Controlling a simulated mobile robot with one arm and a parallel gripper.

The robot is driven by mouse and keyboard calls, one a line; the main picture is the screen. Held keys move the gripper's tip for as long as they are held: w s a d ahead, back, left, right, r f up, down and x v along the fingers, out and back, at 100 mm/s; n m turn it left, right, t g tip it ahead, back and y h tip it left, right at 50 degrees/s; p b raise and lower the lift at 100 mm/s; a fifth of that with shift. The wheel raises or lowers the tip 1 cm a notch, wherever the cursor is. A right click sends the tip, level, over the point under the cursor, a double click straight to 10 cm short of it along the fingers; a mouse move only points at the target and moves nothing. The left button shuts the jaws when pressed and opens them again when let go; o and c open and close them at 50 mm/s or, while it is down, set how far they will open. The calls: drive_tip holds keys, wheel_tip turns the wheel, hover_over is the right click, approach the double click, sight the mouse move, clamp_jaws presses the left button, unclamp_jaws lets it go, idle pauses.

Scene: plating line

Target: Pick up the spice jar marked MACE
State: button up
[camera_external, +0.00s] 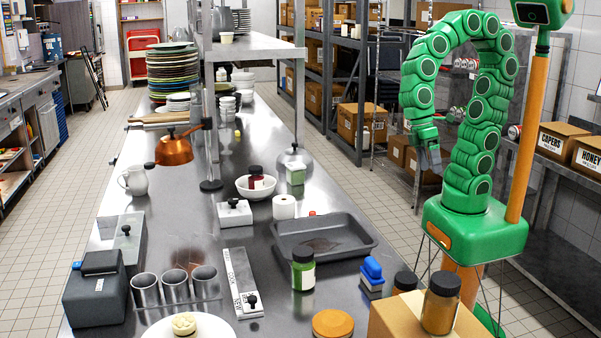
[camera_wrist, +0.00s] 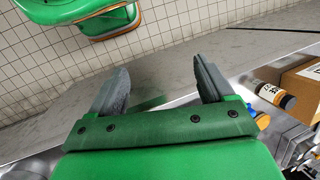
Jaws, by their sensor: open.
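No label reading MACE is legible in either view. A jar with brown contents and a black lid (camera_external: 440,305) stands on a cardboard box at the front right. Another black-lidded jar (camera_external: 405,281) is partly hidden behind that box. A green jar with a black lid (camera_external: 303,272) stands on the steel counter, and a dark red jar (camera_external: 256,178) is in a white bowl. My gripper (camera_external: 432,160) is raised at the right, away from the jars, open and empty. In the wrist view, a white-labelled jar (camera_wrist: 270,93) lies beyond the right finger of my gripper (camera_wrist: 160,78).
The cardboard box (camera_external: 390,318) is at the counter's front right corner. A dark tray (camera_external: 365,232), a blue-topped block (camera_external: 372,275) and a round orange-brown lid (camera_external: 332,325) are nearby. A shelf post (camera_external: 204,90) rises from the counter. Boxes marked CAPERS (camera_external: 558,142) and HONEY stand on the right shelving.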

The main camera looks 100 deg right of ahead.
drive_tip(key=w+a+m+g+y, duration=0.1)
drive_tip(key=w+a+m+y, duration=0.1)
drive_tip(key=w+a, duration=0.35)
drive_tip(key=w+a+m+y, duration=0.1)
drive_tip(key=w+a+y, duration=0.15)
drive_tip(key=a, duration=0.65)
drive_tip(key=m+t+y, duration=0.2)
drive_tip(key=m+y, duration=0.4)
drive_tip(key=m, duration=0.7)
approach(410, 287)
drive_tip(key=s+f, duration=0.1)
drive_tip(key=shift+w+a+f, duration=0.3)
drive_tip(key=shift+a+f, duration=0.3)
drive_tip(key=shift+a, duration=0.1)
drive_tip(key=shift+r+x, duration=0.2)
drive_tip(key=shift+x, duration=3.75)
drive_tip(key=shift+s, duration=0.1)
drive_tip(key=c, duration=1.2)
